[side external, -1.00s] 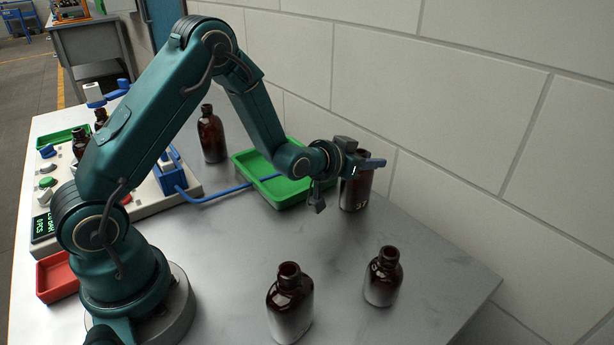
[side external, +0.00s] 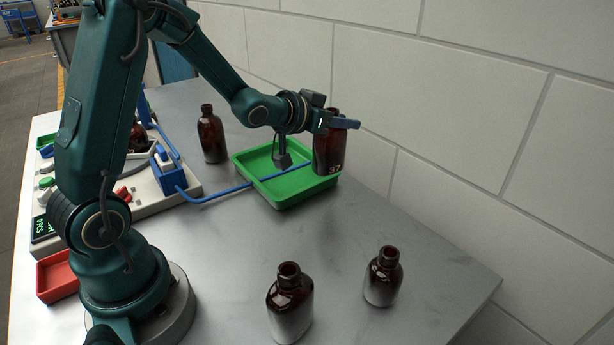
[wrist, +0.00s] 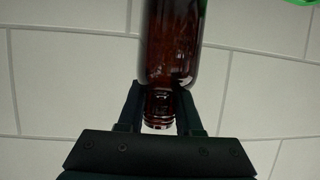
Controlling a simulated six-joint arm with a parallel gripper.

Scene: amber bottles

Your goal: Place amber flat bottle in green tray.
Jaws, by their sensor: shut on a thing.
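The amber bottle (side external: 327,158), dark brown with a pale number 37 on its side, hangs upright in the side view at the right end of the green tray (side external: 262,189). My gripper (side external: 338,123) is shut on its upper part. The wrist view shows the bottle (wrist: 172,40) with its neck between the two fingers (wrist: 160,108). The bottle's base overlaps the tray's right rim in the picture; I cannot tell its exact height over it. The tray looks empty, and its edge shows at the wrist view's top right corner (wrist: 302,2).
Another amber bottle (side external: 211,138) stands left of the tray. Two more stand at the front, one in the middle (side external: 290,305) and one further right (side external: 382,278). A blue pipe fixture (side external: 210,194) runs towards the tray. A red tray (side external: 57,277) is near my base. A wall stands behind.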

